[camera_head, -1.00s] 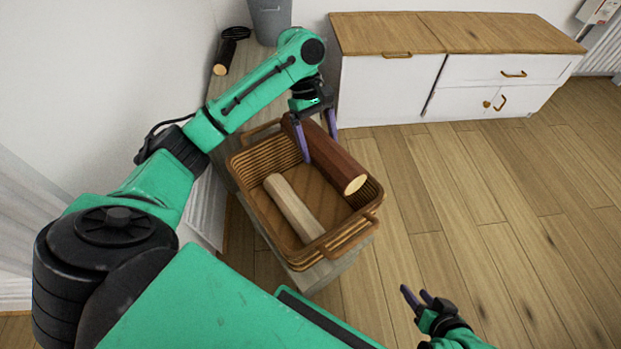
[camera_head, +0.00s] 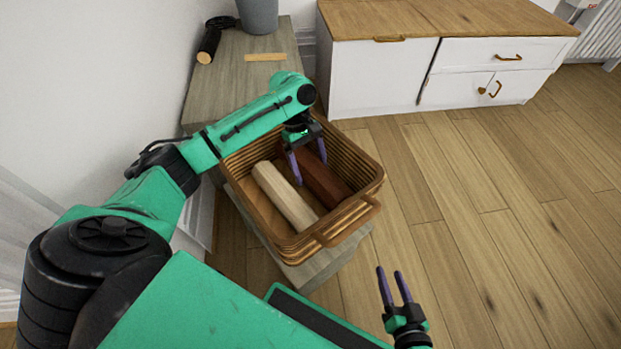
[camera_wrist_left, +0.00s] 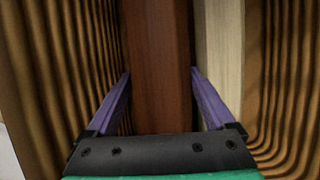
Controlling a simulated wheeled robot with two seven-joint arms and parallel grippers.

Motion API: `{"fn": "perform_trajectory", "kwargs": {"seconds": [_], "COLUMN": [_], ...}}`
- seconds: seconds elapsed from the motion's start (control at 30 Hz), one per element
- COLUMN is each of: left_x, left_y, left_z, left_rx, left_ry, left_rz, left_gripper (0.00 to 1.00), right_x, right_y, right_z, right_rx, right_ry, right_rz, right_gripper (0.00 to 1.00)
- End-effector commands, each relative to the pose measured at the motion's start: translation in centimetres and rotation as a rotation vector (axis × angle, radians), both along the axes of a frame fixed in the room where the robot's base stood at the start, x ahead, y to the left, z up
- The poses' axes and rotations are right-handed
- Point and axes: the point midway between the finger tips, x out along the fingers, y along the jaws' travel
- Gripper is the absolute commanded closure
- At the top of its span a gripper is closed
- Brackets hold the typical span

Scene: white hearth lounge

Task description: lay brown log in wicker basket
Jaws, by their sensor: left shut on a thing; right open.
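The brown log (camera_head: 325,182) lies low inside the wicker basket (camera_head: 371,187), along its right side, next to a pale log (camera_head: 284,196). My left gripper (camera_head: 308,168) reaches down into the basket and is shut on the brown log. In the left wrist view its purple fingers (camera_wrist_left: 160,88) stand on both sides of the brown log (camera_wrist_left: 158,70), with the pale log (camera_wrist_left: 222,60) just to the right. The log's far end is hidden behind the gripper. My right gripper (camera_head: 393,284) is open and empty above the floor, right of the basket.
A white cabinet (camera_head: 380,75) stands behind. The floor at right is clear.

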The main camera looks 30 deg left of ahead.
Motion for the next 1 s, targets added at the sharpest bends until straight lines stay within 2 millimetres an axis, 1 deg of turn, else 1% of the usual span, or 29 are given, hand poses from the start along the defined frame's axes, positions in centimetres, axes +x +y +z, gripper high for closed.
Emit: {"fn": "perform_trajectory", "kwargs": {"seconds": [0.03,0.13,0.2,0.47,0.5,0.77,0.87,0.9,0.97,1.0], "left_x": [0.0,0.0,0.0,0.0,0.0,0.0,0.2,0.3,0.6,0.8], "left_y": [0.0,0.0,0.0,0.0,0.0,0.0,0.4,0.7,1.2,1.6], "left_z": [-1.4,-3.2,-3.4,-3.2,-3.4,-3.3,-1.8,-1.0,0.6,1.7], "left_rx": [-0.001,-0.001,-0.001,-0.001,0.0,0.0,0.001,0.001,0.001,0.001], "left_ry": [0.0,0.0,-0.001,0.0,0.002,0.001,-0.001,-0.001,-0.001,0.0], "left_rz": [0.0,0.0,-0.001,0.0,0.0,0.0,0.001,0.002,0.004,0.003], "left_gripper": [1.0,1.0,1.0,1.0,0.0,0.0,0.0,0.0,0.0,0.0], "right_x": [0.0,0.0,0.0,0.0,0.0,0.0,-0.2,-0.2,0.1,0.2], "right_y": [0.0,0.0,0.0,0.0,0.0,0.0,0.0,0.0,0.0,-0.1], "right_z": [-1.1,-2.2,-2.3,-1.8,-1.9,-2.2,-1.4,-0.9,0.6,1.3], "right_rx": [0.005,0.015,0.017,0.017,0.017,0.017,0.013,0.01,0.003,-0.004], "right_ry": [-0.005,-0.018,-0.023,-0.021,-0.021,-0.021,-0.013,-0.008,-0.006,-0.001], "right_rz": [-0.005,-0.015,-0.018,-0.017,-0.017,-0.017,-0.015,-0.012,-0.003,0.002], "right_gripper": [0.5,0.5,0.5,0.5,0.5,0.5,0.5,0.5,0.5,0.5]}}
